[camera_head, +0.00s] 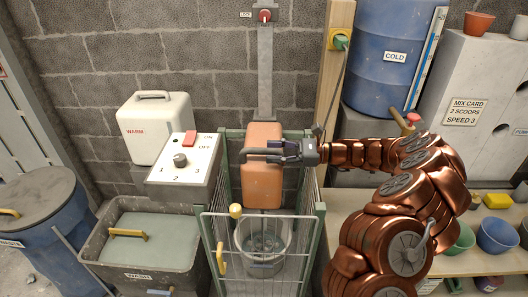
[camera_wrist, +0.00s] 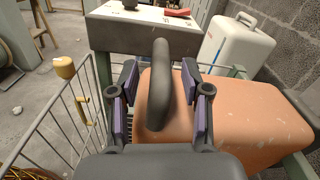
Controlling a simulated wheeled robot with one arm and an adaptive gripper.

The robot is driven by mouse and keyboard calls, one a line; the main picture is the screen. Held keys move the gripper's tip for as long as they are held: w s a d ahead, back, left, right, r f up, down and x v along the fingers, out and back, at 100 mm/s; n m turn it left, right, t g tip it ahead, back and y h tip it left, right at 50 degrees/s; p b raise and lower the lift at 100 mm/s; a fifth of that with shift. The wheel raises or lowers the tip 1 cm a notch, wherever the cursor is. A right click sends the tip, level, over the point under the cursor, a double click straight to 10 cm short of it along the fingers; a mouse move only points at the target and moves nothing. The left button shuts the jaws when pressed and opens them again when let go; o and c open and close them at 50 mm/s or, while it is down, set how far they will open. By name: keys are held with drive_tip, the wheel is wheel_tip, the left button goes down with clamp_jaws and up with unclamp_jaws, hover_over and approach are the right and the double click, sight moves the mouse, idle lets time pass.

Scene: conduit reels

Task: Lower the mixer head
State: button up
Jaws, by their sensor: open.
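The mixer head (camera_head: 262,187) is an orange block on a grey vertical rail (camera_head: 265,75), above a clear bucket (camera_head: 264,262) inside a wire cage. In the wrist view the head (camera_wrist: 235,118) fills the middle and right. A dark curved handle (camera_wrist: 161,75) stands out from it. My gripper (camera_head: 276,152) is at the front of the head. In the wrist view its open fingers (camera_wrist: 160,105) are on either side of the handle, with gaps visible. A red knob (camera_head: 265,15) labelled LOCK is at the rail's top.
The cage gate (camera_head: 258,214) has a yellow knob and handle. A control box (camera_head: 185,160) with a dial and red switch stands left. A WASH trough (camera_head: 115,265) is lower left. A blue COLD barrel (camera_head: 385,75) and a shelf with bowls are right.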

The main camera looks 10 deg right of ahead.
drive_tip(key=v, duration=0.8)
